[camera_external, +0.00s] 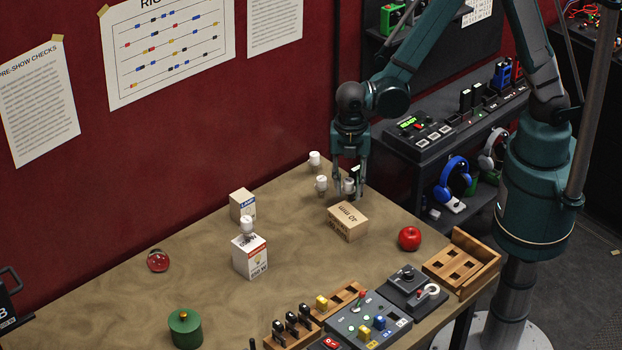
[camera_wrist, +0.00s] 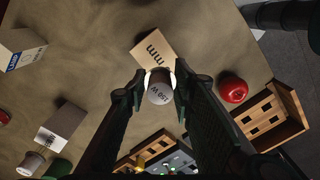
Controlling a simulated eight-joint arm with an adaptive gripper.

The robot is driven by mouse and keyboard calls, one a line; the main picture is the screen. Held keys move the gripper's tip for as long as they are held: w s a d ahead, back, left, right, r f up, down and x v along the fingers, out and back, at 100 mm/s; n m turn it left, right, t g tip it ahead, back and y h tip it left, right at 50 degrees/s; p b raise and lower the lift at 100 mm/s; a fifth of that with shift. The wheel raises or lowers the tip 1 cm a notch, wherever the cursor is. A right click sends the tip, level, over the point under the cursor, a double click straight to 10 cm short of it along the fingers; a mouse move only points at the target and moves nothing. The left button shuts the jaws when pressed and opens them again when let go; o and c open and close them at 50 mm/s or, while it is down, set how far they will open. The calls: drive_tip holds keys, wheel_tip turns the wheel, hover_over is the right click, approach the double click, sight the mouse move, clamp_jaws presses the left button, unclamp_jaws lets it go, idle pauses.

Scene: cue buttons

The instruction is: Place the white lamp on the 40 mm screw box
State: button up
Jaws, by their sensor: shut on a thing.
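My gripper (camera_external: 350,190) is shut on a white lamp (camera_external: 348,186), held off the table. In the wrist view, the lamp (camera_wrist: 160,92) sits between my fingertips (camera_wrist: 157,90), with "100 W" on its grey end. The tan cardboard screw box (camera_external: 347,222) lies on the table just in front of my gripper, marked "40 mm". In the wrist view, the box (camera_wrist: 153,50) shows beyond the lamp, which hides part of its near end. The exact height between lamp and box is hard to tell.
Two other white lamps (camera_external: 315,159) (camera_external: 321,184) stand behind the box. Another lamp (camera_external: 247,225) sits on a white carton (camera_external: 250,259). A red apple (camera_external: 409,238), wooden rack (camera_external: 462,262) and control panel (camera_external: 370,318) lie to the right and front.

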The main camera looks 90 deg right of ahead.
sight(348, 202)
drive_tip(key=shift+f, duration=2.1)
drive_tip(key=shift+f, duration=0.15)
drive_tip(key=o, duration=0.9)
drive_tip(key=shift+r, duration=0.35)
drive_tip(key=shift+r, duration=5.85)
